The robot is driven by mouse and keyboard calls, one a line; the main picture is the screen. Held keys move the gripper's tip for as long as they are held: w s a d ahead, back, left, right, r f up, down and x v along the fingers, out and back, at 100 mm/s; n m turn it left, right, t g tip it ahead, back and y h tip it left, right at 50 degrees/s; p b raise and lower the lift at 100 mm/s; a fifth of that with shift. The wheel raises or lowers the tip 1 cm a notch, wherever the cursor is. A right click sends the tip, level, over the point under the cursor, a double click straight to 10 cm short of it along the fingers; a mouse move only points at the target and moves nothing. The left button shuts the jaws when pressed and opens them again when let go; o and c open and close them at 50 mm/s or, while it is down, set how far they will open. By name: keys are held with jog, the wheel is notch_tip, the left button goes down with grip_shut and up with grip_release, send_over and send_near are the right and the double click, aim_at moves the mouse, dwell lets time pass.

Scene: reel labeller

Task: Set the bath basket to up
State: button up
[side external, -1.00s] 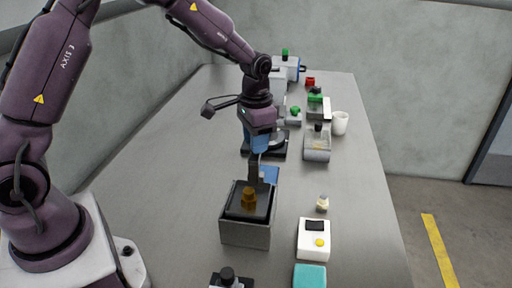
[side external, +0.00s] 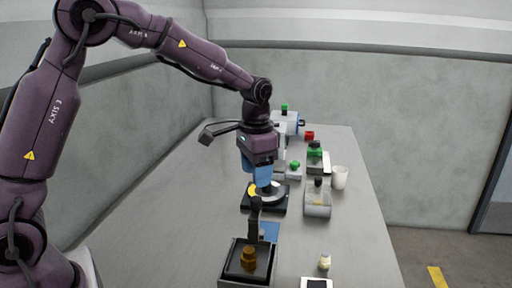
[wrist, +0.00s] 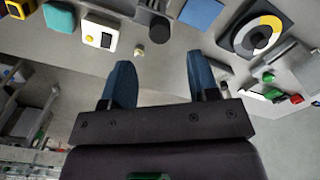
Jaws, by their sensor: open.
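The bath is a grey open-topped box (side external: 232,284) at the bottom of the side view, cut off by the frame edge. Inside it lies a dark flat surface (side external: 238,262) with an amber fitting (side external: 248,258) on it. A black upright handle (side external: 255,218) stands at its far edge; a black knob, seemingly its top, shows in the wrist view (wrist: 159,31). I cannot clearly tell the basket's height. My gripper (side external: 263,183) hangs above and beyond the handle, apart from it. Its blue fingers (wrist: 160,58) are spread with nothing between them.
A black device with a yellow and grey disc (side external: 265,195) lies below and behind my gripper. A blue pad (side external: 269,231) lies beside the bath. To the right stand a clear-topped box (side external: 317,203), a white cup (side external: 339,178) and a small cream knob (side external: 324,262). The table's left side is clear.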

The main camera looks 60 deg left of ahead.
notch_tip(320, 180, up, 6)
jog(key=shift+r, duration=0.2)
dwell(0.4)
jog(key=s+d+r+n+t, duration=0.1)
jog(key=s+r+t, duration=0.1)
jog(key=s, duration=0.9)
jog(key=s+d+r+n+t, duration=0.1)
jog(key=s+r+t, duration=0.1)
jog(key=s, duration=0.9)
jog(key=shift+s+d+t, duration=0.35)
jog(key=shift+t, duration=0.45)
